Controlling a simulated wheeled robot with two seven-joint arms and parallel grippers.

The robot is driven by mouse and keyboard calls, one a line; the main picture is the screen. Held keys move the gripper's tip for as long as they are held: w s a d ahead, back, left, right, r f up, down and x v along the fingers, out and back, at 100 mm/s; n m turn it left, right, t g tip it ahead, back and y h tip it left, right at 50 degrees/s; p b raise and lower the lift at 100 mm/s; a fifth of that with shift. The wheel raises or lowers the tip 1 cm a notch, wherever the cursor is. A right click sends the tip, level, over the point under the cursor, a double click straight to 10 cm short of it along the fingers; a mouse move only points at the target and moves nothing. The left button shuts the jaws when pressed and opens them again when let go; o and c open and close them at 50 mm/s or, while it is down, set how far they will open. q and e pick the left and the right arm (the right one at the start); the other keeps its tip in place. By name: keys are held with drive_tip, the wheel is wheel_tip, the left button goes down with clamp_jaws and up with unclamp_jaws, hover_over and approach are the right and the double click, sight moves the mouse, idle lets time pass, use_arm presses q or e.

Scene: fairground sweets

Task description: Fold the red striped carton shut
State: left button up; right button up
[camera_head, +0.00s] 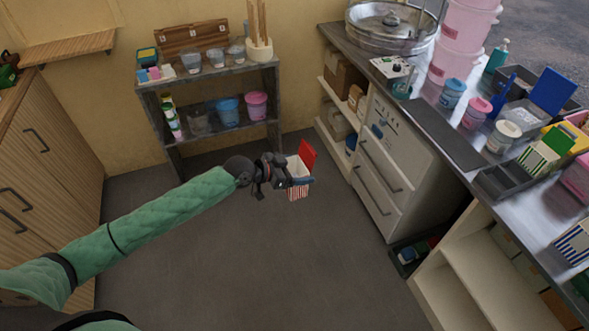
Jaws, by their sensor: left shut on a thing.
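The red striped carton (299,192) is in the middle of the head view, held up over the dark floor. It has red and white stripes, a pale inside and a red lid flap (307,155) that stands open at its upper right. My left gripper (290,179) comes in from the left on the green-sleeved arm and is shut on the carton. Its fingers cover part of the carton's left side and front. My right gripper does not show.
A grey shelf (205,134) with tubs stands behind. A counter (445,135) runs along the right with tubs, a green striped carton (538,159) and a blue striped carton (573,244). A wooden cabinet (40,190) is at the left. The floor between is clear.

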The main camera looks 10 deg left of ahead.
use_arm(q)
drive_tip(key=shift+w+d+f+m+g+h, duration=0.3)
drive_tip(key=shift+w+d+m+g, duration=0.1)
drive_tip(key=shift+d+m+g, duration=0.15)
drive_tip(key=shift+w+d+f+m+g+h, duration=0.2)
drive_tip(key=shift+w+d+m+g+h, duration=0.15)
drive_tip(key=shift+d+m+g, duration=0.2)
drive_tip(key=shift+w+d+f+m+g+h, duration=0.25)
drive_tip(key=shift+w+d+m+g, duration=0.15)
drive_tip(key=shift+m+g, duration=0.15)
drive_tip(key=shift+w+d+f+m+g+h, duration=0.15)
drive_tip(key=shift+w+d+f+m+g, duration=0.15)
drive_tip(key=shift+d+m+g, duration=0.25)
drive_tip(key=shift+w+d+f+m+g+h, duration=0.15)
drive_tip(key=shift+w+d+m+g, duration=0.2)
drive_tip(key=shift+m+g, duration=0.2)
drive_tip(key=shift+w+d+f+m+g+h, duration=0.1)
drive_tip(key=shift+w+d+f+m+g, duration=0.2)
drive_tip(key=shift+d+m+g, duration=0.25)
drive_tip(key=shift+a, duration=0.15)
